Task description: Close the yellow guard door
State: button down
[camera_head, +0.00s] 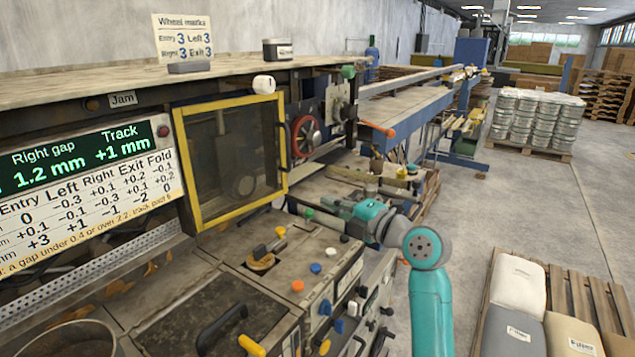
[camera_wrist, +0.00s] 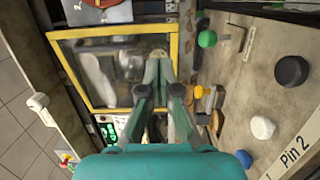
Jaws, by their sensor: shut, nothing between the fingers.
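The guard door (camera_head: 229,211) has a yellow frame and a dark see-through pane. It stands upright on the machine front in the head view, with a dark handle (camera_head: 284,136) at its right edge. It lies close to the line of the machine face; I cannot tell whether a gap remains. The wrist view shows the door frame (camera_wrist: 85,33) at upper left. My gripper (camera_head: 328,204) is shut and empty, to the right of the door's lower right corner in the head view. In the wrist view my fingertips (camera_wrist: 158,66) overlap the door's lower right part, with contact unclear.
A control bench (camera_head: 325,262) with coloured knobs lies below the door. A red handwheel (camera_head: 305,136) is right of it, and a green display (camera_head: 75,155) is left. A pallet with sacks (camera_head: 520,285) stands at the right. The floor (camera_head: 440,215) between is clear.

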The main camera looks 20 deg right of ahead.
aim_at(286, 184)
jog(key=x, duration=1.2)
jog(key=shift+w+a+f, duration=0.2)
jog(key=shift+w, duration=0.1)
jog(key=shift+w, duration=0.1)
jog(key=shift+x, duration=1.15)
